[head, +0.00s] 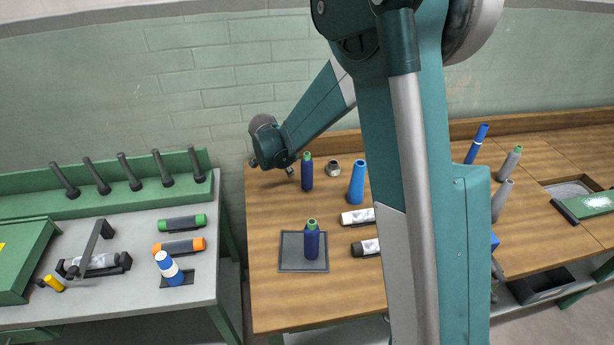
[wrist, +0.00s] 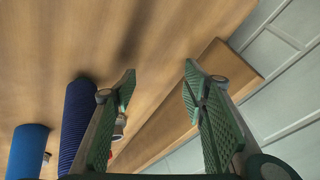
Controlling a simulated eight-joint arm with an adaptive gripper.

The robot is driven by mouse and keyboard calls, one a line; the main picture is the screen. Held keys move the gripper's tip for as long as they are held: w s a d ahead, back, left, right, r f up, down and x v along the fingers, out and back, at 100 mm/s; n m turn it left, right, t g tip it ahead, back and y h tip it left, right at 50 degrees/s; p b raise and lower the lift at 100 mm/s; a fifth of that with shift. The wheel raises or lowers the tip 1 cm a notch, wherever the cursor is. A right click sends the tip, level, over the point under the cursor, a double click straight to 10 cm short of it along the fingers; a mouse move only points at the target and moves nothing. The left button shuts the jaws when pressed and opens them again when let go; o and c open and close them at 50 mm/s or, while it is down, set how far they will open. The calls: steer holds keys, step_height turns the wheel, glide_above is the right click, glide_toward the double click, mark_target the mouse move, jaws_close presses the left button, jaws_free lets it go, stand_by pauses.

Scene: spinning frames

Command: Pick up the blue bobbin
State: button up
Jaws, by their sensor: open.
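A dark blue bobbin with a green top (head: 306,176) stands upright at the back of the wooden table. A similar dark blue bobbin (head: 312,243) stands on a dark square mat (head: 289,263) nearer the front. A brighter blue, tapered bobbin (head: 356,184) stands to their right. My gripper (head: 290,170) is low at the back left, just left of the back dark blue bobbin. In the wrist view my gripper (wrist: 158,85) is open with nothing between its fingers. A dark blue ribbed bobbin (wrist: 76,120) shows outside the left finger, partly hidden by it, with a brighter blue one (wrist: 28,150) farther left.
A small metal ring-like part (head: 333,168) is behind the bobbins. White and black spools (head: 357,216) lie beside my arm. A wooden back ledge (wrist: 190,100) runs close to my gripper. The left grey table (head: 200,285) holds green, orange and blue-and-white spools. The wooden table's front left is bare.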

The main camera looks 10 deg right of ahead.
mark_target(307, 173)
steer(key=shift+w+d+f+n+h+b, duration=0.2)
steer(key=shift+d+f+n+h+b, duration=0.3)
steer(key=shift+h, duration=0.7)
steer(key=shift+w+d+h, duration=0.1)
steer(key=shift+d+h, duration=0.2)
steer(key=shift+h, duration=0.4)
steer(key=shift+d+r+n+h, duration=0.15)
steer(key=shift+r+n+h, duration=0.2)
steer(key=shift+h, duration=0.25)
steer(key=r+h, duration=0.1)
steer(key=r+h+b, duration=0.1)
steer(key=h, duration=0.1)
steer(key=r+h+b, duration=0.1)
steer(key=h, duration=0.1)
steer(key=shift+s+a+r, duration=0.25)
steer(key=shift+s+a, duration=0.1)
steer(key=shift+a, duration=0.05)
steer(key=s+a+m+g+h+b, duration=0.1)
steer(key=s+m+g+h+b, duration=0.1)
steer(key=s+m+h, duration=0.3)
steer(key=s+b, duration=0.1)
steer(key=s, duration=0.3)
steer(key=shift+s+r, duration=0.35)
steer(key=shift+a, duration=0.1)
steer(key=shift+w+d+b, duration=0.25)
steer(key=shift+d+b, duration=0.2)
steer(key=shift+d, duration=0.8)
